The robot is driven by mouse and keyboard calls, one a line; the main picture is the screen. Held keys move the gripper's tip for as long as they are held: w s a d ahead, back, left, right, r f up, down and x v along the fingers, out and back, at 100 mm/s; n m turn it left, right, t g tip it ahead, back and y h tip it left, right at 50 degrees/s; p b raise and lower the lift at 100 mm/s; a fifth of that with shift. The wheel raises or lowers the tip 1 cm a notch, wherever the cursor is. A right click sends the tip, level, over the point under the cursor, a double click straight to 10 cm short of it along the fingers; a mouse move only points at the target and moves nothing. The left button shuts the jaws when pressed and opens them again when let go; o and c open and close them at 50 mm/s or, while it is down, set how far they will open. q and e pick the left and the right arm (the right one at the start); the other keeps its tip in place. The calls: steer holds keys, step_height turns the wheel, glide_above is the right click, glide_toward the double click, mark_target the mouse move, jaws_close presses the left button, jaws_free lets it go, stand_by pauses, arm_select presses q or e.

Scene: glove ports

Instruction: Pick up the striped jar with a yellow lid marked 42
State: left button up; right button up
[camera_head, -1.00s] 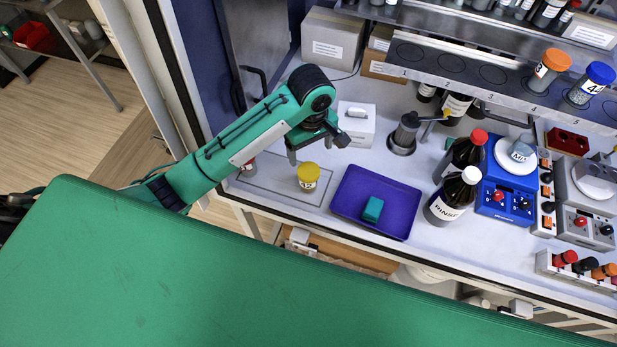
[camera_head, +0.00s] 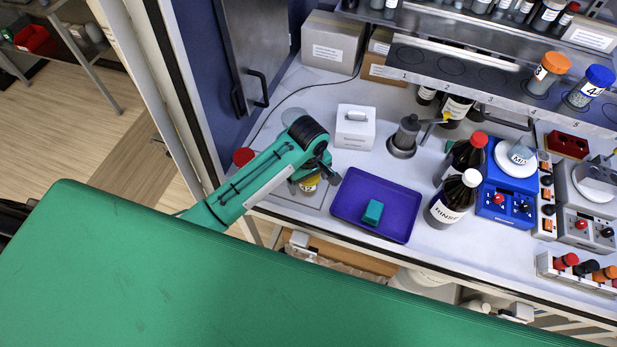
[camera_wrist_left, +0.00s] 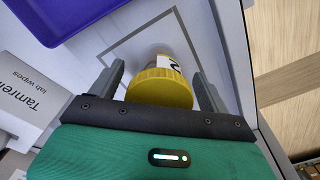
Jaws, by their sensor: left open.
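The yellow-lidded jar (camera_head: 309,186) stands upright inside the marked rectangle on the worktop, mostly hidden under my left arm in the head view. In the left wrist view the yellow lid (camera_wrist_left: 160,87) is close to the gripper, with a white label behind it showing part of a number; I cannot read all of it or make out stripes. My left gripper (camera_head: 322,172) is open. In the wrist view its fingers (camera_wrist_left: 160,72) stand on either side of the jar, with a visible gap at the right finger. My right gripper is not in view.
A purple tray (camera_head: 395,228) with a teal block (camera_head: 373,211) lies just right of the jar. A white wipes box (camera_head: 355,127) stands behind. A red-lidded jar (camera_head: 243,156) is left of my arm. Dark bottles (camera_head: 451,203) and a blue device (camera_head: 506,204) stand further right.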

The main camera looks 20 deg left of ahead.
arm_select(q)
steer(key=shift+f, duration=0.4)
steer(key=shift+c, duration=0.5)
steer(key=c, duration=1)
steer(key=shift+w+r, duration=0.1)
